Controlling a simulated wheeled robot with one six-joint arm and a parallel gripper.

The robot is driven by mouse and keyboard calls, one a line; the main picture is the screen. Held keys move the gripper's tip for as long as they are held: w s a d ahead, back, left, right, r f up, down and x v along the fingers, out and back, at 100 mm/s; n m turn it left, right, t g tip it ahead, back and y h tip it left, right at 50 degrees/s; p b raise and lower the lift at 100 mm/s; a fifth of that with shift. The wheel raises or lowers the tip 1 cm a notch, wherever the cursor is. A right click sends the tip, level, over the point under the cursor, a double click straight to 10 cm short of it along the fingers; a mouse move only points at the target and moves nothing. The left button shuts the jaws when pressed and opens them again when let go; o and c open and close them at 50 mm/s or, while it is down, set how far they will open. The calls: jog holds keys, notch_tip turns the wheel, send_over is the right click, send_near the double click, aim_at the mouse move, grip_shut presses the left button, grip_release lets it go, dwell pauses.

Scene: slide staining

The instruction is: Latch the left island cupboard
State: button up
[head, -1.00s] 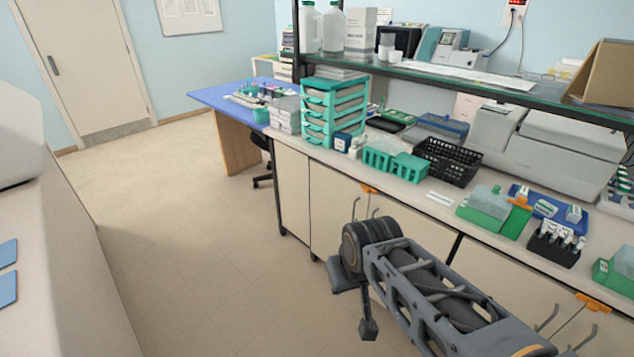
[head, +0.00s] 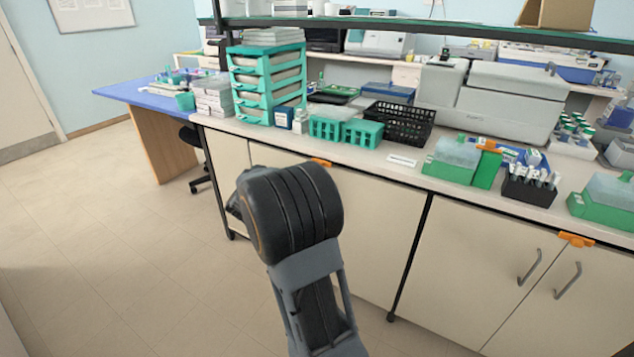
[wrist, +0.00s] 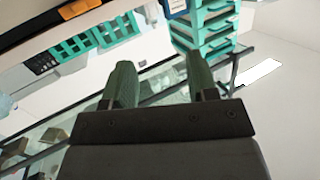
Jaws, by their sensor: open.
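The left island cupboard (head: 382,235) is the pale pair of doors under the counter, partly hidden behind my arm. Its orange latch (head: 320,162) shows at the counter edge just above my arm, and an orange piece (wrist: 80,8) shows at the top left of the wrist view. I cannot tell the latch's setting, and the door handles are hidden. My gripper (wrist: 160,62) is open, with two green fingers apart and nothing between them. In the head view my arm hides the gripper.
The right cupboard (head: 480,250) has its own orange latch (head: 576,240) and two grey handles. On the counter stand a teal drawer unit (head: 266,85), teal racks (head: 362,133) and a black basket (head: 400,122). The floor (head: 120,250) at left is clear.

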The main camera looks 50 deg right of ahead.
jog(key=s+d+f+m+g+h+b, duration=0.2)
jog(key=s+d+f+m+g+h, duration=0.3)
jog(key=d, duration=0.3)
jog(key=w+d+n+g+b, duration=0.1)
jog(key=w+d, duration=0.3)
jog(key=d, duration=0.8)
jog(key=shift+d+f, duration=0.25)
jog(key=shift+f, duration=0.2)
jog(key=shift+w, duration=0.1)
jog(key=shift+c, duration=0.2)
jog(key=shift+b, duration=0.3)
jog(key=c, duration=0.9)
